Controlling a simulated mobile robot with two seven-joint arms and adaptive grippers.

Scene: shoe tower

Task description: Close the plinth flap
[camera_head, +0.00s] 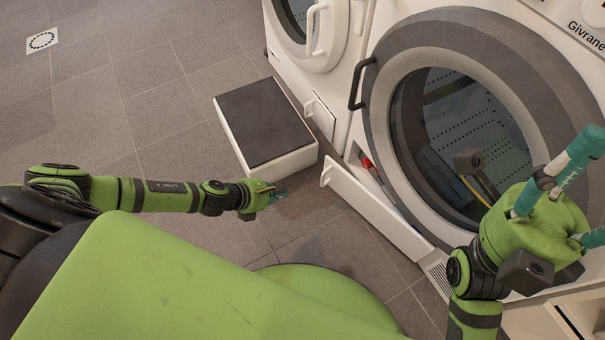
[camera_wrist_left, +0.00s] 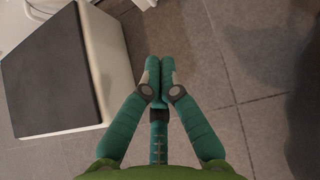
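The plinth flap (camera_head: 376,210) is a long white panel at the foot of the right-hand washing machine. In the head view it stands open, tilted out from the machine, with a gap behind it where something red shows. My left gripper (camera_head: 277,194) is low over the floor, in front of the flap and apart from it. In the left wrist view its teal fingers (camera_wrist_left: 159,70) meet at the tips with nothing between them. My right gripper (camera_head: 596,188) is raised in front of the round door, fingers spread; their ends are partly cut off by the frame edge.
A white box with a dark top (camera_head: 265,121) stands on the floor left of the flap; it also shows in the left wrist view (camera_wrist_left: 103,55). A second washing machine (camera_head: 340,85) stands behind it.

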